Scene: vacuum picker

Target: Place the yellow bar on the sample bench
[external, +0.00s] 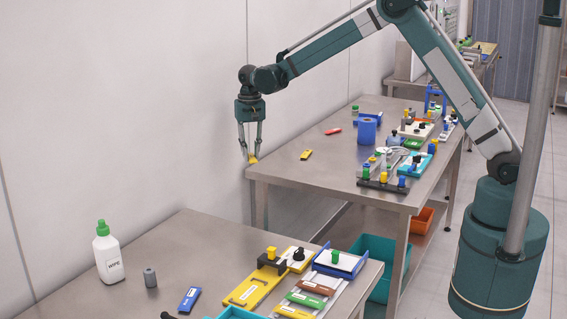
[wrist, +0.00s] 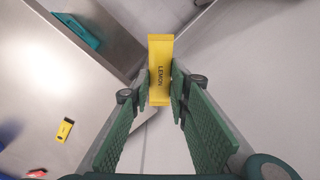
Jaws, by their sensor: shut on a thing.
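My gripper (external: 251,152) points down near the front left corner of the farther steel bench (external: 272,173). It is shut on a yellow bar (external: 253,160). In the wrist view the yellow bar (wrist: 160,60) reads "LEMON" and sits between the two green finger pads. Below it in that view is the gap beside the bench, with floor and wall showing. A second, smaller yellow piece (external: 306,154) lies on the farther bench and also shows in the wrist view (wrist: 64,130). Neither bench carries a readable name, so I cannot tell which is the sample bench.
The nearer bench (external: 190,240) holds a white bottle (external: 108,254), a grey cylinder (external: 150,277), a blue block (external: 189,299) and trays. On the farther bench, a blue cylinder (external: 367,130) and several fixtures crowd the right side. Its front left area is mostly clear.

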